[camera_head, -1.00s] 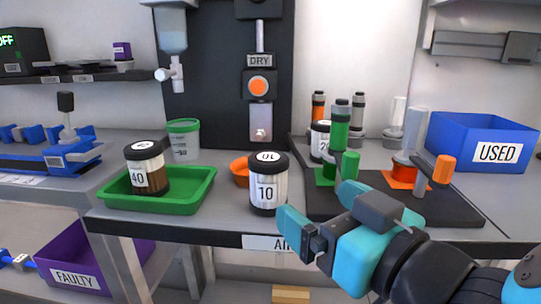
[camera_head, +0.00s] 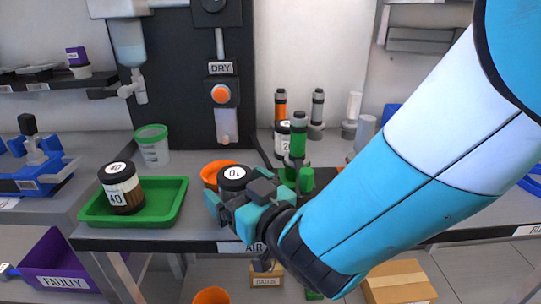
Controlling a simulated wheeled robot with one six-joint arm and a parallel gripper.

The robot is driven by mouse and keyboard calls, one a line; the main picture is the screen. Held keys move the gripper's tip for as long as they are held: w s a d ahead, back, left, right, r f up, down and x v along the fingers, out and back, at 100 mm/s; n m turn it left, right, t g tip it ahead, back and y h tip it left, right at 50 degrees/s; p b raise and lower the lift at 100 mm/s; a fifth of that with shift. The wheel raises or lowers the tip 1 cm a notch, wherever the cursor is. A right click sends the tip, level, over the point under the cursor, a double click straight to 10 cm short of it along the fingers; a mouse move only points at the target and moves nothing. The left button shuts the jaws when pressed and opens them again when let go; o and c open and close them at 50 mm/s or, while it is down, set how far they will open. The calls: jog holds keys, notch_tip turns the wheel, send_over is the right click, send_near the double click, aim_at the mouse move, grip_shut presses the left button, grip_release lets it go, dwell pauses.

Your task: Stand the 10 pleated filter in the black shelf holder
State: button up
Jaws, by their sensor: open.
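The filter marked 10 (camera_head: 234,174) stands on the bench right of the green tray. Its black lid with a white label shows; most of its body is hidden behind my gripper (camera_head: 236,200). My gripper is open, its teal fingers in front of and beside the filter; I cannot tell whether they touch it. A black wall shelf (camera_head: 42,86) is at the upper left, with dark low holders and a small purple-topped item on it. Which part is the filter's holder is not clear.
A jar marked 40 (camera_head: 121,188) stands in the green tray (camera_head: 170,207). An orange bowl (camera_head: 212,170) is just behind the filter. Green fittings (camera_head: 298,145) and a jar marked 20 (camera_head: 281,140) stand to the right. My arm covers the right bench.

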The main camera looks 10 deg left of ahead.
jog(key=shift+w+a, duration=0.2)
jog(key=shift+a, duration=0.1)
jog(key=shift+c, duration=0.2)
jog(key=c, duration=1.1)
